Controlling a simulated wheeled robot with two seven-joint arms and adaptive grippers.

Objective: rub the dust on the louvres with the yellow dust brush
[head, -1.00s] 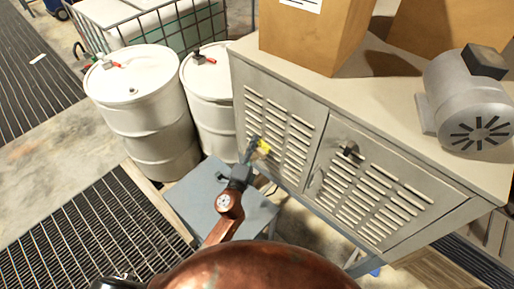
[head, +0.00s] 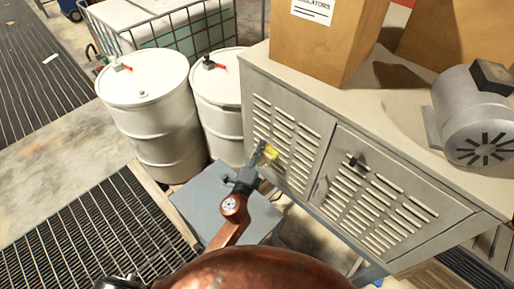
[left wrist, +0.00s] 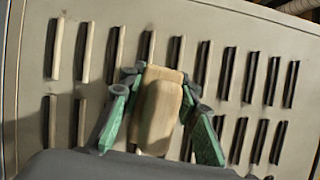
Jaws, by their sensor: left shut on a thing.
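The yellow dust brush (head: 270,152) is at the lower left part of the louvred left door (head: 312,129) of the grey cabinet. My left gripper (head: 259,155) is shut on it. In the left wrist view the green-padded fingers (left wrist: 161,125) sit on both sides of the brush's tan, block-like back (left wrist: 160,108). The brush faces the louvres (left wrist: 228,75); its bristles are hidden, so I cannot tell whether they touch. Louvre slots at the left of that view look tan, those at the right dark. My right gripper is not in view.
The cabinet's right door (head: 370,205) has louvres and a dark latch. Cardboard boxes (head: 322,40) and a grey motor (head: 470,115) stand on top. White drums (head: 150,110) stand left. A low grey platform (head: 205,195) lies below my left arm.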

